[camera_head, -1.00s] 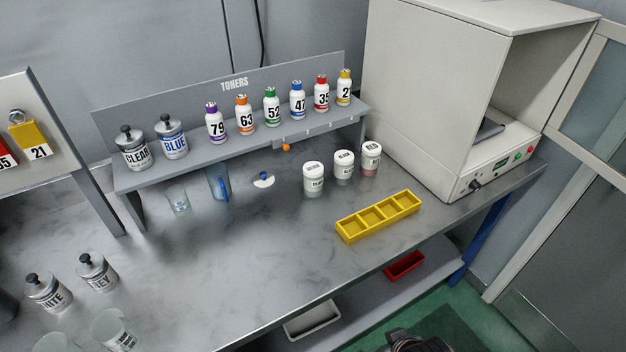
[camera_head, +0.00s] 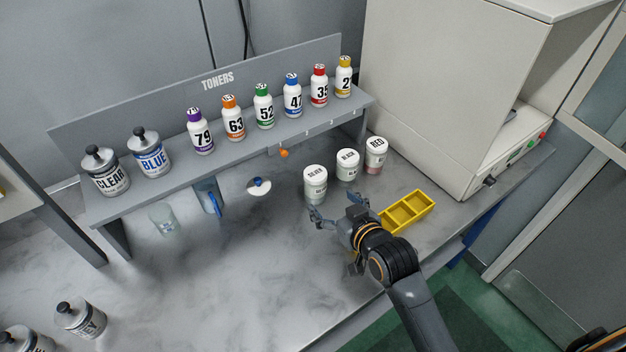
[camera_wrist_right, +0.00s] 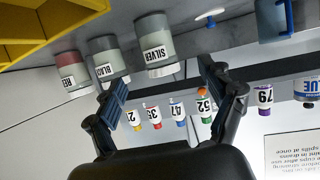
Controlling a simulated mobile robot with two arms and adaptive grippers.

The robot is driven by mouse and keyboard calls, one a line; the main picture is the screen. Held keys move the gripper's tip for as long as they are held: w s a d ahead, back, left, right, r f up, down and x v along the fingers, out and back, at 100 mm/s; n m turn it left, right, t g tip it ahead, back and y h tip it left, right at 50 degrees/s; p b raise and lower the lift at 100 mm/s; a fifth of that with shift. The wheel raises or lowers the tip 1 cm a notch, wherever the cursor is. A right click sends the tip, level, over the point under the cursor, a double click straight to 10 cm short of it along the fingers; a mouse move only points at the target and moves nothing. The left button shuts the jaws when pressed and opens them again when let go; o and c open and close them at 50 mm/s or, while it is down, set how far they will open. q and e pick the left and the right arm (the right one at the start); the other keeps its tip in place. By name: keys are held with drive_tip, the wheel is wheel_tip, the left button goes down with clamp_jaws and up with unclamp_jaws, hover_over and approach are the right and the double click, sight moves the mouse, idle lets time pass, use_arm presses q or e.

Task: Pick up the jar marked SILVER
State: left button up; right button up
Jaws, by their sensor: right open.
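The jar marked SILVER (camera_head: 315,184) stands upright on the grey bench, white-lidded, leftmost of three similar jars. It also shows in the right wrist view (camera_wrist_right: 153,46), upside down there, above and between the fingers. My right gripper (camera_head: 332,208) is open and empty, just in front of the SILVER jar, with its fingers spread toward it. It also shows in the right wrist view (camera_wrist_right: 168,88). No contact with the jar is visible. My left gripper is not in view.
The BLACK jar (camera_head: 347,165) and RED jar (camera_head: 376,155) stand close to the right of SILVER. A yellow divided tray (camera_head: 408,211) lies beside my right gripper. The toner shelf (camera_head: 240,147) is behind. A glass (camera_head: 164,219) stands left.

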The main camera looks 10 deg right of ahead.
sight(320, 190)
drive_tip(key=x, duration=0.4)
drive_tip(key=shift+w+a+f, duration=0.15)
drive_tip(key=shift+w, duration=0.2)
drive_tip(key=shift+p+x, duration=0.55)
drive_tip(key=shift+x, duration=0.55)
drive_tip(key=x, duration=0.3)
drive_tip(key=shift+w+d+p, duration=0.2)
drive_tip(key=shift+w+p, duration=0.05)
drive_tip(key=shift+p, duration=0.05)
drive_tip(key=shift+w+a+f, duration=0.1)
drive_tip(key=shift+w+f, duration=0.1)
drive_tip(key=shift+w, duration=0.1)
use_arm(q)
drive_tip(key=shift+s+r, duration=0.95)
use_arm(e)
drive_tip(key=shift+s, duration=0.1)
drive_tip(key=c, duration=1.3)
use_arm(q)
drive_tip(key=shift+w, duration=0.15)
use_arm(e)
drive_tip(key=shift+c, duration=0.8)
drive_tip(key=shift+r, duration=0.15)
